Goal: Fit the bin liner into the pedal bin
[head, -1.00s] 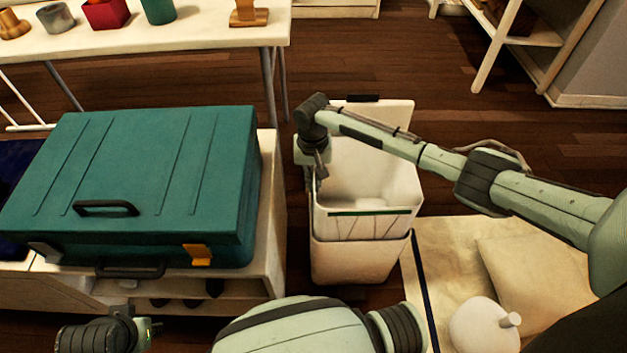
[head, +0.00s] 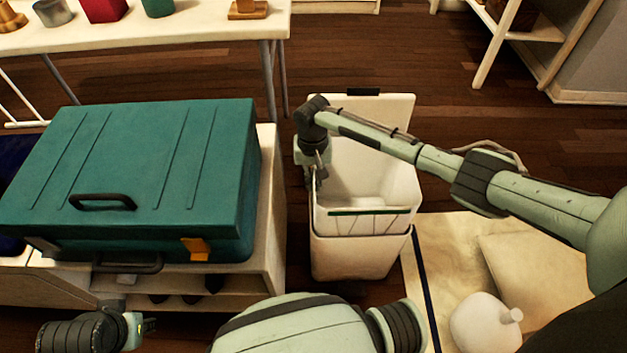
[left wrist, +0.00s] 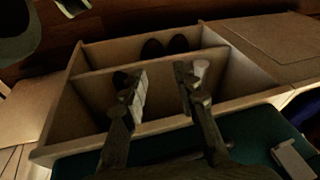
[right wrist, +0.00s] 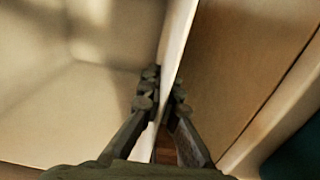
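The white pedal bin (head: 355,257) stands on the floor in the middle of the head view, its lid (head: 375,108) raised at the back. The pale bin liner (head: 370,224) sits in its mouth, standing above the front rim, with a dark green strip along its front edge. My right gripper (head: 318,178) points down at the left side of the mouth. In the right wrist view its fingers (right wrist: 165,88) pinch a thin pale wall, seemingly the liner's edge. My left gripper (left wrist: 160,88) is open and empty over the shelf unit beside the suitcase.
A teal suitcase (head: 140,170) lies on a pale shelf unit (head: 268,190) left of the bin. A cushion (head: 525,270) and a white round object (head: 487,322) lie at the right. A table (head: 190,38) stands behind. Dark floor behind the bin is clear.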

